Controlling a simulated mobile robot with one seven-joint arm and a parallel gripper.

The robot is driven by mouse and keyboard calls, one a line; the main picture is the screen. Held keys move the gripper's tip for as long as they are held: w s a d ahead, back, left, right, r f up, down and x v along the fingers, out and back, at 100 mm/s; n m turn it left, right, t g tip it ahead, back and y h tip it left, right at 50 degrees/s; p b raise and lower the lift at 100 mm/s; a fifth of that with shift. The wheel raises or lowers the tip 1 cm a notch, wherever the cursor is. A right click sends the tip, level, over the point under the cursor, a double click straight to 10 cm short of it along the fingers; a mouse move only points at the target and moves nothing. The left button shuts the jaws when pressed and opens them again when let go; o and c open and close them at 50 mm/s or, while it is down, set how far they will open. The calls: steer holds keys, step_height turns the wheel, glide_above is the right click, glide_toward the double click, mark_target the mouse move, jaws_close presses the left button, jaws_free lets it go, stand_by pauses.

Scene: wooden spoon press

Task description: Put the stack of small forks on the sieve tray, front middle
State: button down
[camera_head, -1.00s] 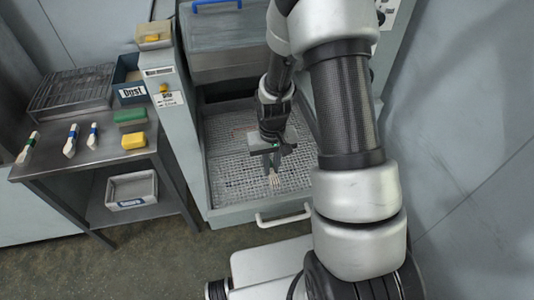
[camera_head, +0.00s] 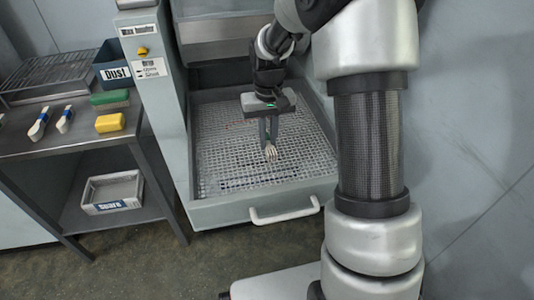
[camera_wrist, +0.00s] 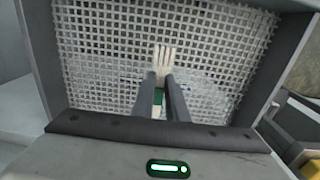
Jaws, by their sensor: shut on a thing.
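The sieve tray (camera_head: 215,165) is a pale mesh in a grey pulled-out drawer with a white handle. My gripper (camera_head: 269,142) is over the right-of-middle part of the mesh and shut on the stack of small forks (camera_head: 271,153). In the wrist view the stack of small forks (camera_wrist: 164,58) shows pale tines pointing away from my gripper (camera_wrist: 164,82), with a green band between the fingers. The mesh lies behind the tines. I cannot tell whether the forks touch it.
A steel table (camera_head: 60,143) at left holds bundles of wooden cutlery (camera_head: 38,125), a green block (camera_head: 109,97), a yellow block (camera_head: 110,122), a rack and a blue Dust bin (camera_head: 115,68). A Spare box (camera_head: 112,192) sits on its lower shelf. The mesh around the forks is bare.

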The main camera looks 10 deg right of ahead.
steer(key=shift+f+b, duration=0.7)
steer(key=shift+f, duration=1.95)
steer(key=shift+f, duration=0.2)
steer(key=c, duration=1.7)
jaws_free()
steer(key=shift+r, duration=0.1)
steer(key=shift+c, duration=0.2)
